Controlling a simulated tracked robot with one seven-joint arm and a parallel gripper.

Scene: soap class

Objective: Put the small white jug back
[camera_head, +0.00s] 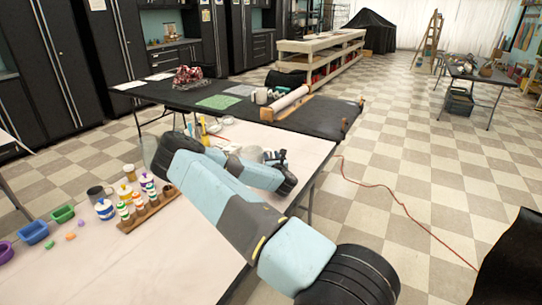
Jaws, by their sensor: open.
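My arm reaches across the pale table (130,255) and folds back at its elbow. My gripper (275,157) is small and dark in this view, over the table's far right part; its jaws are open and nothing shows held in them. A whitish vessel (251,153) shows just left of my gripper, partly hidden by my forearm; it may be the small white jug, but its shape is too small to tell. I cannot tell whether the gripper touches it. Another pale vessel (261,96) stands on the dark table (165,95) behind.
A red cable (400,203) lies on the open floor at right.

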